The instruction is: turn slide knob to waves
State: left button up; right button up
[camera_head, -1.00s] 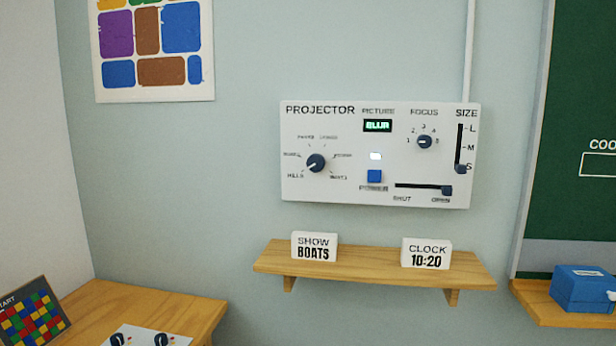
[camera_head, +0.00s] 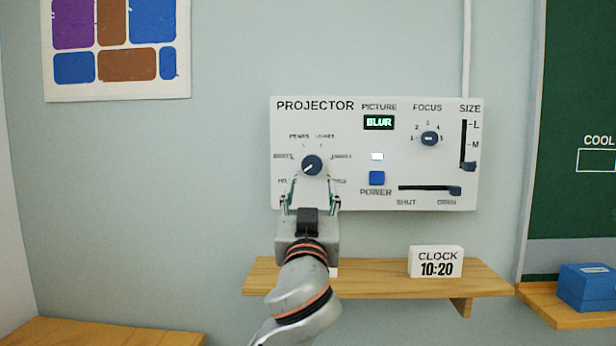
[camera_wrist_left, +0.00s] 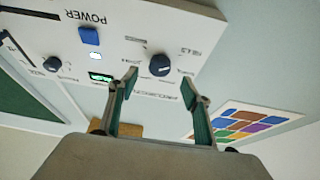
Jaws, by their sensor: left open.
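The slide knob (camera_head: 312,165) is a dark round dial with a white pointer line, at the left of the white projector panel (camera_head: 240,0).
A wooden shelf (camera_head: 385,275) below the panel carries a white CLOCK 10:20 block (camera_head: 436,262).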

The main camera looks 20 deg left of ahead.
aim_at(312, 168)
pick_arm(q)
jog(key=x, duration=0.7)
jog(key=shift+w+a+r, duration=0.1)
jog(key=shift+w+r, duration=0.2)
jog(key=shift+r, duration=0.05)
jog(key=c, duration=1.1)
